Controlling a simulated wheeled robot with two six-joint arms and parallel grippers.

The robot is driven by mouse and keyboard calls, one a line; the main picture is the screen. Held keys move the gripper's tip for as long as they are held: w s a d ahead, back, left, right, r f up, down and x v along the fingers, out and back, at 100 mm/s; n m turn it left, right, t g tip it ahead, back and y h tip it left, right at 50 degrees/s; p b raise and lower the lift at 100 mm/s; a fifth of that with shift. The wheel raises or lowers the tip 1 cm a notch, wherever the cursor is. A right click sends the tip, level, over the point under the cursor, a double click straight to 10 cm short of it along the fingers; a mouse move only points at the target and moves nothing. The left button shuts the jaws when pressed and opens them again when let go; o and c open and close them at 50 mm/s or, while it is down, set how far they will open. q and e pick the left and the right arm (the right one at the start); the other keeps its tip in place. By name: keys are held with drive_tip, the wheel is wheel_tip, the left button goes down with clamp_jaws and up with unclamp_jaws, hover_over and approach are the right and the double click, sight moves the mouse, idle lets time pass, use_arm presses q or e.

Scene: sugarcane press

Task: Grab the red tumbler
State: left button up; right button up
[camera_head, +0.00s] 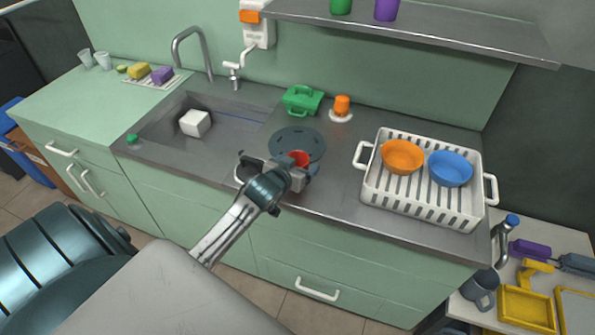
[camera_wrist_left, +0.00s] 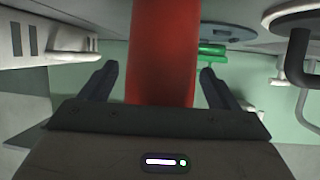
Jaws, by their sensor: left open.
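The red tumbler (camera_head: 299,158) stands on the counter near its front edge, beside the dark round plate. Its lower part is hidden behind my left gripper (camera_head: 298,173) in the head view. In the left wrist view the red tumbler (camera_wrist_left: 165,50) fills the middle of the picture, between the two dark fingers of my left gripper (camera_wrist_left: 158,72). The fingers are apart, with a visible gap on each side of the tumbler. My right gripper is not in view.
A dark round plate (camera_head: 297,145) lies just behind the tumbler. A white dish rack (camera_head: 425,205) holds an orange bowl (camera_head: 402,156) and a blue bowl (camera_head: 450,169). A sink (camera_head: 160,130) is left.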

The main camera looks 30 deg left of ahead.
use_arm(q)
drive_tip(key=shift+s, duration=0.1)
drive_tip(key=c, duration=1.1)
drive_tip(key=shift+r, duration=0.1)
